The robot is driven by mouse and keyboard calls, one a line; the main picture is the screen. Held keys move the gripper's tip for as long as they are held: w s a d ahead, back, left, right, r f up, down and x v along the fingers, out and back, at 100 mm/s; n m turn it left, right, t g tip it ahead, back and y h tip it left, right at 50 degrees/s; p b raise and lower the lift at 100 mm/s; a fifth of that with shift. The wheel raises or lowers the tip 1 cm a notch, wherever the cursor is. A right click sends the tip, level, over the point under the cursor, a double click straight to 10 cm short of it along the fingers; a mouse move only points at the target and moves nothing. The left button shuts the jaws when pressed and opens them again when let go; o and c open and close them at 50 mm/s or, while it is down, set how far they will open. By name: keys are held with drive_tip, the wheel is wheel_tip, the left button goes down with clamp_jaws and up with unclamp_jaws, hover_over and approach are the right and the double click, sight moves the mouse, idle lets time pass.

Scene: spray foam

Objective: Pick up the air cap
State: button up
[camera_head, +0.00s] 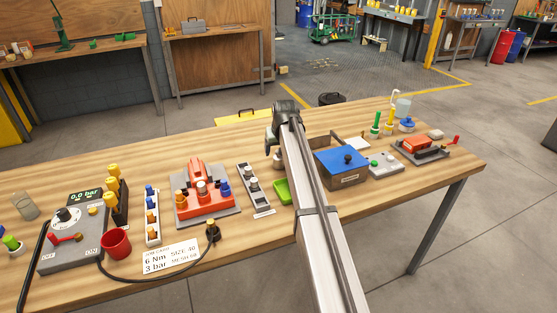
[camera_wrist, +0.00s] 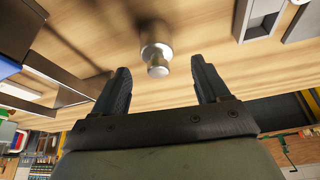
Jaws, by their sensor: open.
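A small stepped silver metal piece (camera_wrist: 157,50), which looks like the air cap, stands on the wooden table in the wrist view. It lies between the lines of my two fingers, ahead of their tips and apart from them. My gripper (camera_wrist: 160,72) is open and empty, with one dark finger on each side of the piece. In the head view my gripper (camera_head: 270,143) hangs over the middle of the table, beside the blue box. A small metal piece (camera_head: 279,160) shows just under it there, partly hidden by my arm.
A grey rack (camera_head: 256,190) with round fittings and a green tray (camera_head: 283,193) lie close by. The blue box (camera_head: 343,169) stands right of my arm. A red fixture (camera_head: 204,190) sits to the left. Bare wood (camera_wrist: 90,35) surrounds the silver piece.

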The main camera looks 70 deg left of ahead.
sight(279, 159)
drive_tip(key=shift+x, duration=2.3)
drive_tip(key=shift+d, duration=0.2)
drive_tip(key=c, duration=1.1)
drive_tip(key=shift+o, duration=0.2)
